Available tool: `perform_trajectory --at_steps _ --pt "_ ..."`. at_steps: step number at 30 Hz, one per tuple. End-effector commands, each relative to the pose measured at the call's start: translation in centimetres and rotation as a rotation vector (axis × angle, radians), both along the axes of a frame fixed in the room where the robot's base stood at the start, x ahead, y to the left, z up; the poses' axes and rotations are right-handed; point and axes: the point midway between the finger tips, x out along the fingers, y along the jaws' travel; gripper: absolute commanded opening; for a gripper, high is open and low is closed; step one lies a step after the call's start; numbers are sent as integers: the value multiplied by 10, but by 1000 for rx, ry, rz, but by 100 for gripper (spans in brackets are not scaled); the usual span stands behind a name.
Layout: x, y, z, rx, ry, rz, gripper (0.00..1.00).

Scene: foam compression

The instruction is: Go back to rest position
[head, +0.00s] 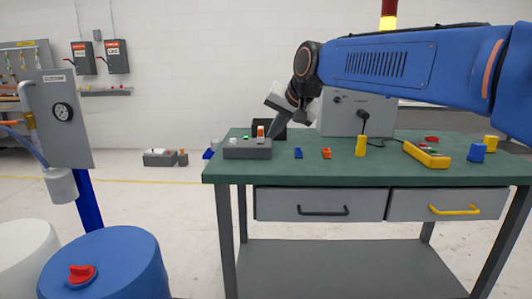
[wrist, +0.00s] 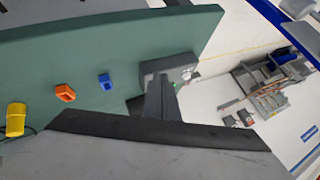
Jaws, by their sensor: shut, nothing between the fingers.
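My gripper (head: 271,136) is at the left end of the green workbench (head: 310,172), pointing down and to the left. Its dark fingers are closed together with nothing between them, and they also show in the wrist view (wrist: 160,88). The fingertips are close to a grey control box (head: 247,152) with a white knob and an orange part on top. I cannot tell whether they touch it. In the wrist view the fingers partly cover the grey box (wrist: 178,66).
On the bench are a small blue block (head: 298,153), an orange block (head: 326,153), a yellow cylinder (head: 361,146) and a yellow pendant (head: 427,155). A large grey cabinet (head: 345,112) stands behind. A blue barrel (head: 105,264) stands on the floor at left.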

Motion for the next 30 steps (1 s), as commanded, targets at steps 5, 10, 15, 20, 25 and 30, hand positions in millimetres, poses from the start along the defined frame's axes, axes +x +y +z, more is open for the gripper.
perform_trajectory --at_steps 5,10,15,20,25,30 --pt "-26 -35 -14 -44 7 -3 0" --pt "-66 -83 -39 -111 21 -1 0" --pt "-122 -136 -78 -193 47 6 0" --pt "-177 -179 -119 -266 79 15 0" --pt "-238 -217 -167 -338 118 30 0" --pt "-296 -245 -218 -401 160 48 0"
